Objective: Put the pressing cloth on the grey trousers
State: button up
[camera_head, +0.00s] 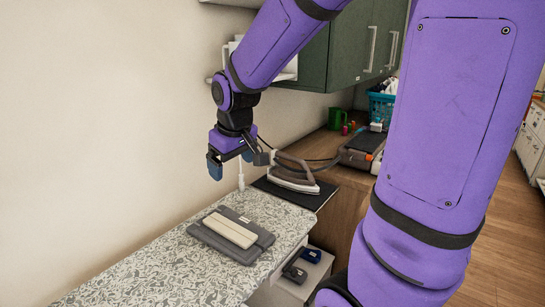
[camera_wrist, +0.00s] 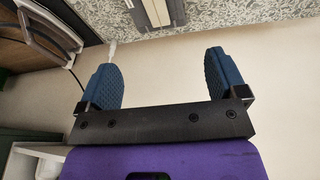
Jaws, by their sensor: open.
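The folded grey trousers (camera_head: 262,240) lie flat on the patterned ironing board (camera_head: 130,277). A cream folded cloth (camera_head: 229,230), which looks like the pressing cloth, lies on top of them, within their outline. A small white label shows on the trousers near the far edge. My gripper (camera_head: 238,164) is open and empty, above and beyond the trousers, near the wall side of the board. In the wrist view my gripper (camera_wrist: 160,75) has both blue fingers wide apart with nothing between them. The grey trousers (camera_wrist: 150,24) show only partly at the top edge there.
An iron (camera_head: 294,175) rests on a dark pad (camera_head: 305,196) at the board's far end, close to my gripper. Dark small items (camera_head: 311,255) sit on a lower shelf at right. Green cabinets (camera_head: 350,50) hang above the wooden counter. The near board is clear.

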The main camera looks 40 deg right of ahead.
jog(key=s+a+r, duration=0.1)
jog(key=s+r, duration=0.1)
jog(key=s, duration=0.4)
jog(key=s+a+r+t, duration=0.1)
jog(key=s+r, duration=0.2)
jog(key=s, duration=0.3)
jog(key=s+a+r+m+t, duration=0.1)
jog(key=s+r, duration=0.2)
jog(key=s, duration=0.2)
jog(key=shift+s+a+r+y, duration=0.25)
jog(key=shift+s+y, duration=0.15)
jog(key=shift+c, duration=0.5)
